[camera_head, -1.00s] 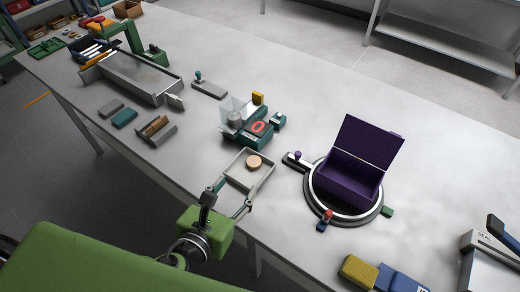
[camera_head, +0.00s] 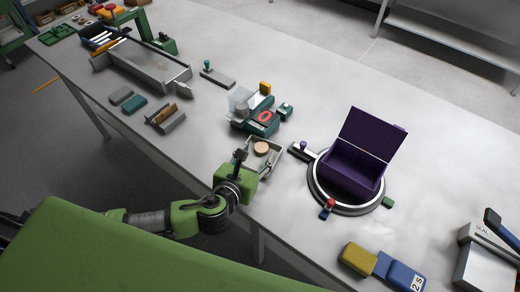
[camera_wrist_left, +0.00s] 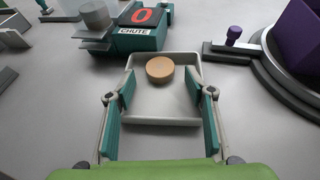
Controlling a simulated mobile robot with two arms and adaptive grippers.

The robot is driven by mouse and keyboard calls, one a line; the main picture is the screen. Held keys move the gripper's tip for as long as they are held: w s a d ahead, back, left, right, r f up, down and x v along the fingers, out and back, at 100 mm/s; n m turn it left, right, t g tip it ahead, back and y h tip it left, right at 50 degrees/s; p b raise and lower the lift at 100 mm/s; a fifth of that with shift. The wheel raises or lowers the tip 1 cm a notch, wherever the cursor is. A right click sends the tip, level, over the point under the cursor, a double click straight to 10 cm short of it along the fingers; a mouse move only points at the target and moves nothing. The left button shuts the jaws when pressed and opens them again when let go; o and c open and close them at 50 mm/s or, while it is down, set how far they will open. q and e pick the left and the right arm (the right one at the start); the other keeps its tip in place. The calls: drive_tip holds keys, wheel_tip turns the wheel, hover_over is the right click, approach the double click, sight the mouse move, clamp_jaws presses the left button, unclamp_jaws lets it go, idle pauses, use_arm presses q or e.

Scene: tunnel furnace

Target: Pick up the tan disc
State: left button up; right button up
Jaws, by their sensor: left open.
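The tan disc (camera_head: 261,148) lies in a shallow grey tray (camera_head: 277,162) near the front edge of the table. In the left wrist view the disc (camera_wrist_left: 160,70) rests toward the far side of the tray (camera_wrist_left: 165,121). My left gripper (camera_wrist_left: 160,98) is open, with its teal finger pads spread on either side of the tray's near part. The disc is ahead of the fingertips and not between them. In the head view the left gripper (camera_head: 257,158) partly hides the tray. My right gripper is not in view.
A teal chute device (camera_head: 258,120) with a red display stands just behind the tray. To the right, an open purple box (camera_head: 352,172) sits in a round ring fixture (camera_head: 318,190). Yellow (camera_head: 356,258) and blue (camera_head: 400,275) blocks lie at the front right.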

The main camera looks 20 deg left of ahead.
use_arm(q)
drive_tip(key=shift+w+f, duration=0.2)
drive_tip(key=shift+w, duration=0.45)
drive_tip(key=shift+s+d, duration=0.1)
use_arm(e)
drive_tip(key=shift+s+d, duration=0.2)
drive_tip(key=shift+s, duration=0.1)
use_arm(q)
drive_tip(key=c, duration=1.2)
drive_tip(key=shift+r, duration=0.1)
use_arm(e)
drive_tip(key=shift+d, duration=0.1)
